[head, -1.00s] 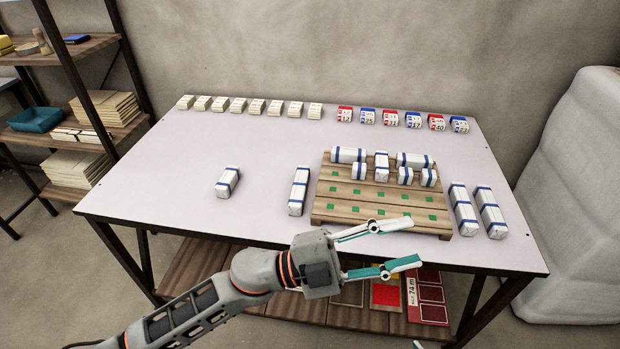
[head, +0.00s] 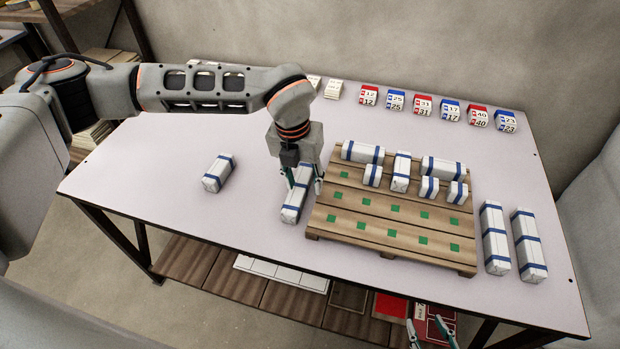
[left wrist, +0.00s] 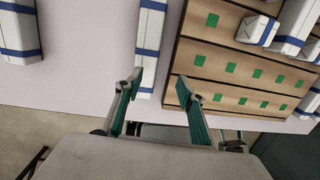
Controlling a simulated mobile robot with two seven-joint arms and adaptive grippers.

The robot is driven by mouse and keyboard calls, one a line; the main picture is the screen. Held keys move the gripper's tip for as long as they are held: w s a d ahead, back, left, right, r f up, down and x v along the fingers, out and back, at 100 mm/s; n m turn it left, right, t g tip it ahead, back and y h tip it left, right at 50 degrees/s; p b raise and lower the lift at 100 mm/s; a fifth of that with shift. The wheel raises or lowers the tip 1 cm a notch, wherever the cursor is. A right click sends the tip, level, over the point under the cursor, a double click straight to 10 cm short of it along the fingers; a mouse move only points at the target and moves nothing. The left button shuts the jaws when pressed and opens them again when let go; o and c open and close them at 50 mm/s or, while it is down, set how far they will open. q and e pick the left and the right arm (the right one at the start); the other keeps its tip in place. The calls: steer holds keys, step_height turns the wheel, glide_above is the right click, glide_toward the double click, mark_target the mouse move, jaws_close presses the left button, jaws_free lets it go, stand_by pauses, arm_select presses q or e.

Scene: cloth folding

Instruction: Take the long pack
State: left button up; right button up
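A long white pack with blue bands (head: 293,206) lies on the table just left of the wooden pallet (head: 345,243). My left gripper (head: 304,182) points down over its far part, fingers open on either side. In the left wrist view the long pack (left wrist: 150,42) runs between the open fingertips (left wrist: 159,82), nearer the left one. I cannot tell whether a finger touches it. Two more long packs (head: 495,238) (head: 528,243) lie right of the pallet. My right gripper (head: 425,325) shows at the bottom edge, fingers apart and empty, below the table's front edge.
A shorter pack (head: 218,173) lies alone to the left. Several packs, such as one across the back left (head: 362,152), sit on the pallet's back rows; its front green marks are bare. Red and blue calendar blocks (head: 423,106) line the back edge.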

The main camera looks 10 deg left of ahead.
mark_target(299, 185)
arm_select(q)
steer(key=shift+w+a+r+y, duration=0.15)
steer(key=shift+w+a+r, duration=0.05)
steer(key=shift+w+a, duration=0.25)
steer(key=shift+w+a+r+y, duration=0.15)
steer(key=shift+w+a, duration=0.25)
steer(key=shift+w, duration=0.05)
steer(key=shift+w+a+t, duration=0.25)
steer(key=shift+w+t, duration=0.05)
steer(key=shift+f, duration=0.85)
steer(key=f, duration=0.3)
steer(key=w+f+b, duration=0.1)
steer(key=f, duration=0.1)
steer(key=shift+f, duration=0.4)
steer(key=shift+r, duration=0.1)
steer(key=c, duration=1)
